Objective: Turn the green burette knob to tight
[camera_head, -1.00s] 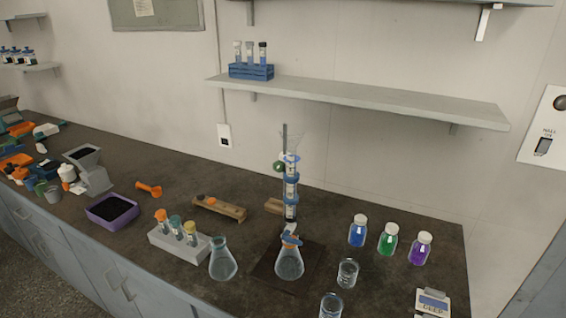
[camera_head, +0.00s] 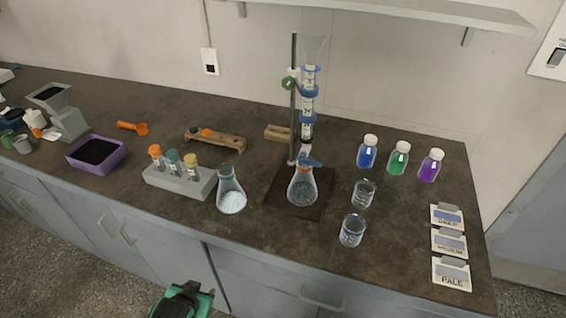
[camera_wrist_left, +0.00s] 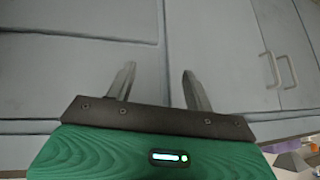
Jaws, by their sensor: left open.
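The burette (camera_head: 308,104) stands upright on a stand with a metal rod, with blue bands around it. A round green knob (camera_head: 289,84) sits on the left side of the rod, near the burette's upper part. A flask (camera_head: 302,190) stands under the burette on the dark base plate (camera_head: 322,207). My left gripper (camera_head: 182,290) is low at the bottom edge, in front of the cabinets and well below the bench top. In the left wrist view its two fingers (camera_wrist_left: 155,85) are apart with nothing between them. My right gripper is not in view.
A second flask (camera_head: 231,192) and a grey rack of tubes (camera_head: 180,180) stand left of the burette. Glass beakers (camera_head: 352,231) and colored bottles (camera_head: 399,158) stand to its right. Label cards (camera_head: 450,272) lie at the right edge.

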